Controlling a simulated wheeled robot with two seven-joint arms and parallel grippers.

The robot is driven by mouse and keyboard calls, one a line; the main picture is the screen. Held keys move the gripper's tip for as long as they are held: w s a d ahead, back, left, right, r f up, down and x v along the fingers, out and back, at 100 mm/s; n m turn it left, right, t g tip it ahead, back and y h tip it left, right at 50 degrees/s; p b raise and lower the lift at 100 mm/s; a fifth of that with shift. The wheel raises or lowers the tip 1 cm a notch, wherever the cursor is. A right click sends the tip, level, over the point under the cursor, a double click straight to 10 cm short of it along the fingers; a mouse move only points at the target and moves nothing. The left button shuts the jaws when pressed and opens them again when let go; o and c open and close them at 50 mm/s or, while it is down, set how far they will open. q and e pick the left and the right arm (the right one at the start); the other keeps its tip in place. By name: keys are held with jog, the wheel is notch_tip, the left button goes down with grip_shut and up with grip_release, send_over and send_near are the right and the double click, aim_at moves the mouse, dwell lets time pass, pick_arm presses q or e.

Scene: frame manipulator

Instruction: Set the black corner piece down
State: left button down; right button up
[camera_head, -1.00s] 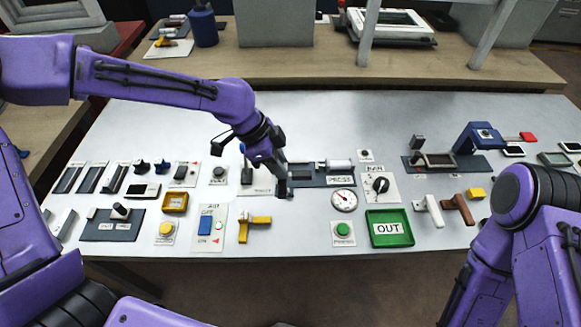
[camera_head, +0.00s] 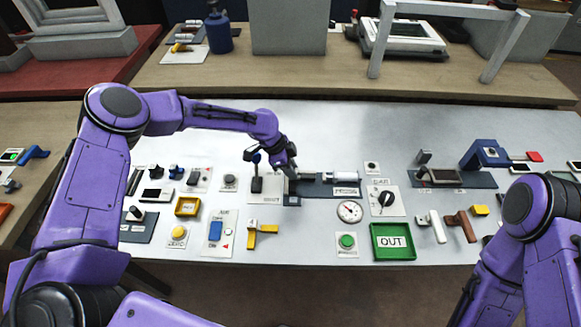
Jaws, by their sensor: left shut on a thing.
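My left gripper (camera_head: 291,173) comes in from the left and is above the left end of the dark press board (camera_head: 318,191). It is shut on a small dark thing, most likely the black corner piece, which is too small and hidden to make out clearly. Whether that piece touches the board I cannot tell. A dark blue block shows at the board's left end, just below the fingertips. My right arm is at the lower right; its gripper is out of view.
A lever switch (camera_head: 257,180) stands close left of the left gripper. A white roller (camera_head: 345,177) lies on the press board. Bare table is behind the press.

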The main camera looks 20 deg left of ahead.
pick_arm(q)
jog(key=shift+f, duration=0.1)
jog(key=shift+f, duration=0.1)
jog(key=c, duration=0.9)
grip_release()
jog(key=shift+r, duration=0.4)
jog(key=b+v, duration=0.2)
jog(key=v, duration=0.9)
jog(key=shift+a+r, duration=0.25)
jog(key=shift+r, duration=0.05)
jog(key=shift+s, duration=0.15)
